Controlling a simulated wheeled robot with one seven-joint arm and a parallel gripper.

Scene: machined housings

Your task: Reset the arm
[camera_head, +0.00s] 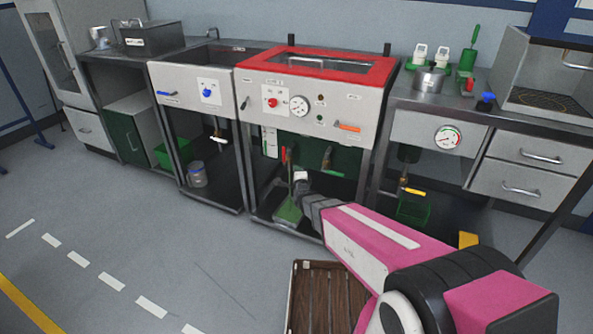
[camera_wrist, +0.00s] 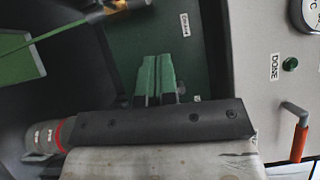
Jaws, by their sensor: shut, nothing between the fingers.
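My pink and grey arm (camera_head: 365,240) reaches forward from the lower right in the head view. Its far end is at the open lower bay of the red-topped machine (camera_head: 345,85). In the wrist view my gripper (camera_wrist: 158,72) shows as two green fingers side by side, shut with nothing between them. They point toward a dark green panel (camera_wrist: 190,60). In the head view the fingers are too small to make out clearly.
A wooden slatted crate (camera_head: 328,295) stands on the floor in front. The machine's orange handle (camera_head: 347,127) also shows close on the right in the wrist view (camera_wrist: 298,140). A green flat tool (camera_head: 288,212) lies low in the bay. Floor at left is clear.

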